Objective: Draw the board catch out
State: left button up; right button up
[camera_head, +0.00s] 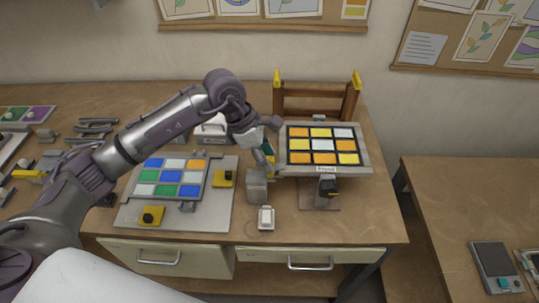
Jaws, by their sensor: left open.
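A framed board (363,168) with orange, white and yellow tiles leans on a stand at the right of the table, with a small label on its lower edge. I cannot tell for certain which part is its catch; a dark knob-like part (328,187) sits just below the label, and a small grey piece (319,118) shows at the top edge. My left gripper (268,158) is open, pointing down beside the board's left edge; its fingertips are small and partly hidden, and I cannot tell whether they touch anything. My right gripper is not in view.
A second tile board (207,188) lies on a grey base plate (222,215) with yellow-and-black clamps. A grey block (257,187) and a small white-topped item (266,217) stand below my gripper. A wooden rack (316,89) stands behind. The table's right front corner is clear.

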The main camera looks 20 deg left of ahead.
pick_arm(q)
jog(key=shift+x, duration=0.9)
jog(key=shift+c, duration=0.4)
jog(key=c, duration=0.8)
jog(key=shift+a, duration=0.1)
